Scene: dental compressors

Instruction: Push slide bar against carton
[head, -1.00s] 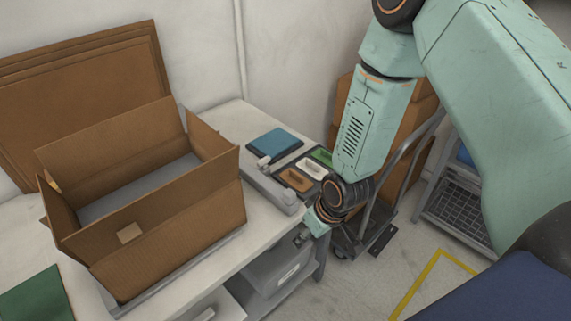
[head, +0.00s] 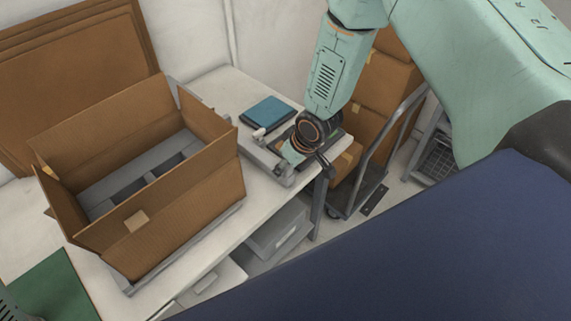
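The open brown carton (head: 185,220) stands on the left part of the bench, flaps raised, with grey and dark parts visible inside. The slide bar (head: 259,157) is a grey bar on the bench just right of the carton, with a pale knob at its far end. I cannot tell whether it touches the carton. My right gripper (head: 288,163) is low at the bar's right side near its front end. Its fingertips are small and partly hidden by the wrist, so their opening and any contact are unclear.
A blue pad (head: 267,112) lies behind the bar on the white bench (head: 215,245). A green mat (head: 50,290) is at lower left. Flat cardboard (head: 75,85) leans on the wall. A trolley (head: 345,200) with stacked boxes stands beyond the bench's right end.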

